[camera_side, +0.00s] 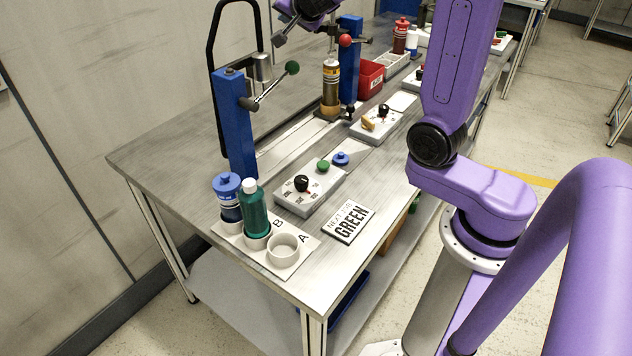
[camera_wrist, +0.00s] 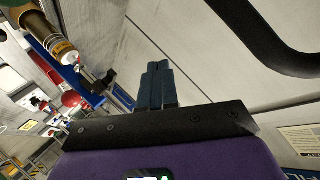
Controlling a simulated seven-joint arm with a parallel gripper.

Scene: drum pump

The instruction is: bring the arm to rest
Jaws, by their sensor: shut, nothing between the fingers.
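My gripper (camera_wrist: 158,72) shows in the wrist view with its two dark fingers shut together and nothing between them. They point at a plain grey wall area, clear of any object. In the side view, my purple wrist is at the top edge, above the far side of the bench, and partly cut off. A blue post with a red-knobbed lever (camera_side: 346,41) stands close to it, with an amber bottle (camera_side: 330,82) beside the post. The amber bottle also shows in the wrist view (camera_wrist: 60,48), at upper left.
The metal bench (camera_side: 150,158) holds a nearer blue post with a green-knobbed lever (camera_side: 292,67), a black hoop (camera_side: 212,45) behind it, control boxes (camera_side: 310,190), a red bin (camera_side: 369,78) and a "GREEN" sign (camera_side: 348,223). Blue (camera_side: 228,198) and green (camera_side: 254,213) bottles stand in a white holder (camera_side: 285,262).

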